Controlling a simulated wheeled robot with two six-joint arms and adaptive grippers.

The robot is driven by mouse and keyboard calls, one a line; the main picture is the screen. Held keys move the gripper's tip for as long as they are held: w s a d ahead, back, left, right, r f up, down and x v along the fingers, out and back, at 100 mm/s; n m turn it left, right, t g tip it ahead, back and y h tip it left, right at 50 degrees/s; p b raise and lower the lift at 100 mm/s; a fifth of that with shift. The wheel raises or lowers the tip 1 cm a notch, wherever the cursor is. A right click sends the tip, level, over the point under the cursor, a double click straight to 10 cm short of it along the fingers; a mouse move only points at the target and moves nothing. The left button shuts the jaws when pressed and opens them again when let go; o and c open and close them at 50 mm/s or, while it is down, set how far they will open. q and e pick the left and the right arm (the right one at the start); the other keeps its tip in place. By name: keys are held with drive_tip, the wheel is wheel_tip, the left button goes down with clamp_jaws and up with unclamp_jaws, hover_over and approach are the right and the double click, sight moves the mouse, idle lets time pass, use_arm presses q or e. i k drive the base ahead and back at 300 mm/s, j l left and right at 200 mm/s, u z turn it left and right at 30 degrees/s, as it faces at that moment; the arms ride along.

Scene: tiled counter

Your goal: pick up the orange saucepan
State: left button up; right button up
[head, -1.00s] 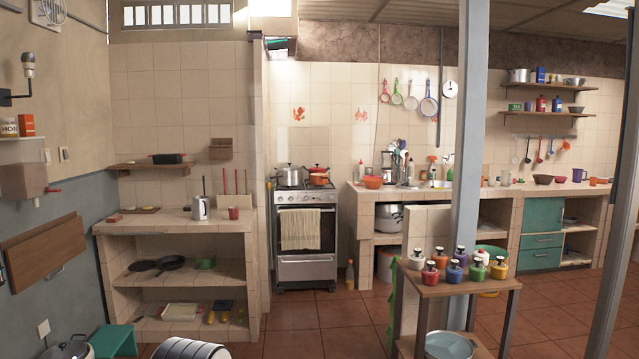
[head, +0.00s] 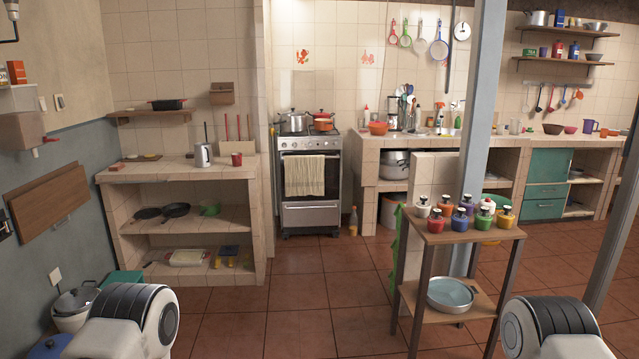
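An orange saucepan (head: 323,125) sits on the right side of the stove top, small and far off in the head view. A red pot with a lid (head: 320,114) stands just behind it and overlaps it. Two of my white and black arm links show at the bottom left and bottom right edges. Neither gripper is in view, so I cannot see their fingers. The saucepan is well beyond my arms, across the floor.
The stove (head: 310,185) also bears a silver pot (head: 292,122). A wooden stand (head: 470,236) with several small colored jars is at right of centre, near a grey post (head: 478,120). An orange bowl (head: 378,128) sits on the counter. The floor before the stove is clear.

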sight(321, 125)
drive_tip(key=i, duration=3.65)
drive_tip(key=i+z, duration=0.1)
drive_tip(key=i, duration=0.55)
drive_tip(key=i+j, duration=0.15)
drive_tip(key=i, duration=0.55)
drive_tip(key=i+z, duration=0.1)
drive_tip(key=i, duration=0.55)
drive_tip(key=i+j, duration=0.2)
drive_tip(key=i, duration=0.45)
drive_tip(key=l+z, duration=0.05)
